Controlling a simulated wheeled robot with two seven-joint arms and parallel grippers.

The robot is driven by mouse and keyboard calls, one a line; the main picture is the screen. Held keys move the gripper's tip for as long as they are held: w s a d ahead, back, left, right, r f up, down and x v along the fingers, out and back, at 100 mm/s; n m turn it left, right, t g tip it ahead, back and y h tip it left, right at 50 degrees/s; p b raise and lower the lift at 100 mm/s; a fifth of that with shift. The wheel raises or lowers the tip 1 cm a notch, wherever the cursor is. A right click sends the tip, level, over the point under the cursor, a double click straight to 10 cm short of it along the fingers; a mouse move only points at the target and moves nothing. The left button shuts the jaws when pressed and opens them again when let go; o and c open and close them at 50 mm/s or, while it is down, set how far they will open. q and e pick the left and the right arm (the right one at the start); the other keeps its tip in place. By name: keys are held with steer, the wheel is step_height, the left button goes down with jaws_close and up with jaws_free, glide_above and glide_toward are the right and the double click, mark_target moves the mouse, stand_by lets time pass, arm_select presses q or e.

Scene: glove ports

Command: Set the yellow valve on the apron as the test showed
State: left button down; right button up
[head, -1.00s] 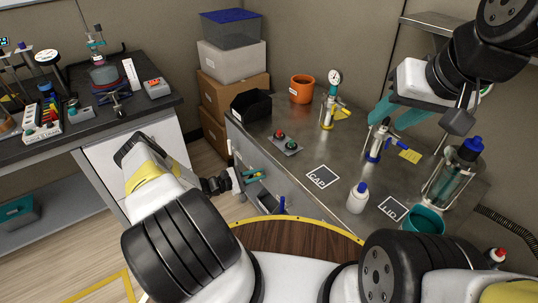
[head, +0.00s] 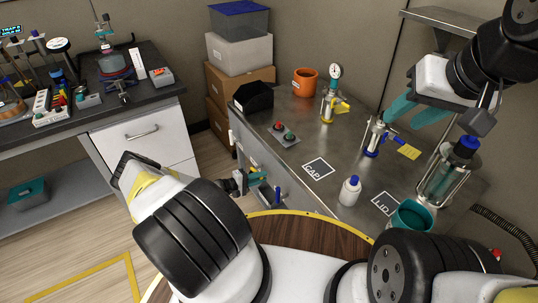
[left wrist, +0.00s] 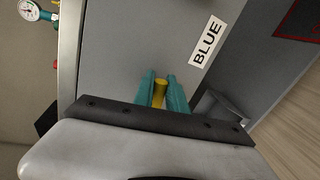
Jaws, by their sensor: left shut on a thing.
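My left gripper (head: 259,178) is at the bench's front apron. In the left wrist view its teal fingers (left wrist: 161,93) are shut around the yellow valve handle (left wrist: 159,96), which shows between them. The handle's lower part and the gripper's palm side are hidden. A label reading BLUE (left wrist: 207,42) is on the apron beside it. In the head view a blue handle (head: 278,194) shows on the apron, right of my left gripper. My right gripper (head: 414,110) is over the bench's right part, its teal fingers apart and empty.
On the steel bench (head: 300,150) stand a gauge fitting with a yellow lever (head: 328,105), a blue-lever fitting (head: 374,138), red and green buttons (head: 284,134), a white bottle (head: 350,190), a teal cup (head: 412,215) and a caged bottle (head: 447,175). A black bin (head: 252,97) stands at the back left.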

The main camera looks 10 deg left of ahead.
arm_select(q)
steer(key=shift+f+m, duration=0.6)
steer(key=shift+m, duration=0.1)
steer(key=shift+f, duration=0.1)
steer(key=c, duration=1.3)
jaws_free()
steer(key=shift+c, duration=0.2)
steer(key=v, duration=0.7)
steer(key=shift+s, duration=0.4)
steer(key=shift+a, duration=0.2)
